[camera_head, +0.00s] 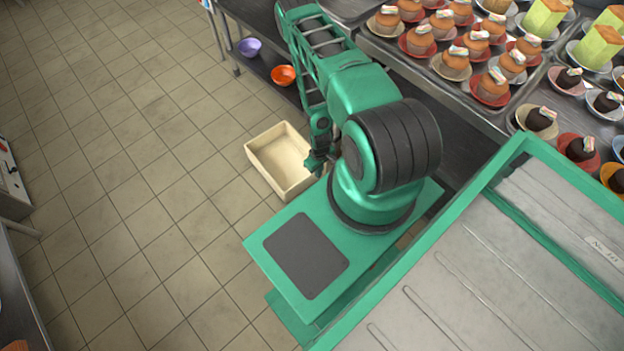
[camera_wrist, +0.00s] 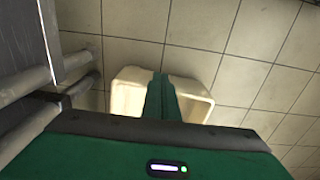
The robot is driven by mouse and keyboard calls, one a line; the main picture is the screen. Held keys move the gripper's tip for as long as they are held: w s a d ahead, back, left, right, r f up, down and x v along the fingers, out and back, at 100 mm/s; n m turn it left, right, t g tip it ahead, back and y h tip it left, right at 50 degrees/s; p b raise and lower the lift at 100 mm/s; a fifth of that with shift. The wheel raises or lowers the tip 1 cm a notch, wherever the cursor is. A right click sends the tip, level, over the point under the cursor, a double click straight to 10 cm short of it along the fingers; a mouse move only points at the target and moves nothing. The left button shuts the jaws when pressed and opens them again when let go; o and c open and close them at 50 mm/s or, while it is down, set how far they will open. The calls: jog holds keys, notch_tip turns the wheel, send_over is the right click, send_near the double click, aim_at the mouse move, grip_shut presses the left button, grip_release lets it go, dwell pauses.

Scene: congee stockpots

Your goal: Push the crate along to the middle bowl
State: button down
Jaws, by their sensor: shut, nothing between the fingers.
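The crate (camera_head: 262,169) is a cream, open-topped box on the tiled floor, and it looks empty. It also shows in the wrist view (camera_wrist: 126,95), on both sides of my fingers. My gripper (camera_head: 316,161) is at the crate's right side, and its fingers (camera_wrist: 160,76) are shut with nothing between them. I cannot tell whether they touch the crate. A purple bowl (camera_head: 249,47) and an orange bowl (camera_head: 284,75) stand low by the counter, beyond the crate. No third bowl shows; my arm hides part of that area, so I cannot tell which is the middle one.
A dark low shelf (camera_head: 262,62) runs under the metal counter beyond the crate. Trays of cupcakes on saucers (camera_head: 453,62) fill the counter top at the upper right. Counter legs stand left in the wrist view. The tiled floor (camera_head: 130,160) left of the crate is clear.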

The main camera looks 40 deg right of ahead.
aim_at(312, 178)
jog(key=shift+w+a+f, duration=0.1)
jog(key=shift+w+f, duration=0.5)
jog(key=shift+f, duration=1.15)
jog(key=shift+w+a+f, duration=0.1)
jog(key=shift+w+f, duration=0.5)
jog(key=shift+f, duration=1.15)
jog(key=shift+w+f, duration=0.6)
jog(key=shift+f, duration=1.15)
